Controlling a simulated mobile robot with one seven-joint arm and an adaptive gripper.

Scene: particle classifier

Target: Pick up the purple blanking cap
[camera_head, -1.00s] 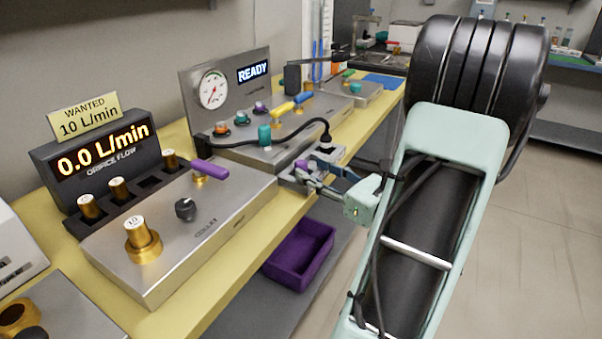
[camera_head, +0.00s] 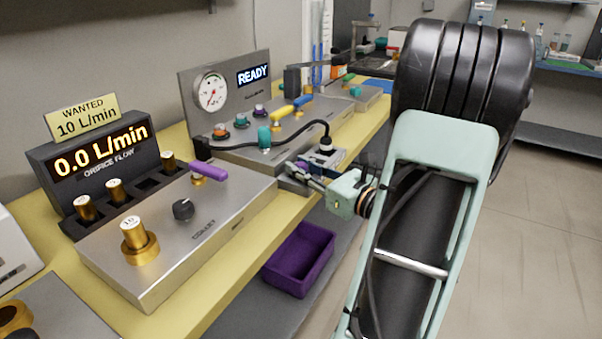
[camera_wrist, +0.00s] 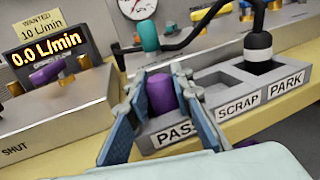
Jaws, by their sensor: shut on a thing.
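The purple blanking cap (camera_wrist: 160,93) sits between the two blue-padded fingers of my gripper (camera_wrist: 166,112) in the wrist view. My gripper is shut on it. The cap is at the PASS compartment of the grey tray (camera_wrist: 195,134); I cannot tell whether it still rests in the compartment or is just clear of it. In the head view my gripper (camera_head: 305,172) is at the tray, by the front edge of the bench, and the fingers mostly hide the cap.
A black plug with a cable (camera_wrist: 258,50) stands in the PARK compartment; the SCRAP compartment (camera_wrist: 225,88) looks empty. The steel panel (camera_head: 262,160) with a gauge stands behind. A purple-handled valve (camera_head: 210,171) is to the left. A purple bin (camera_head: 299,260) lies below the bench.

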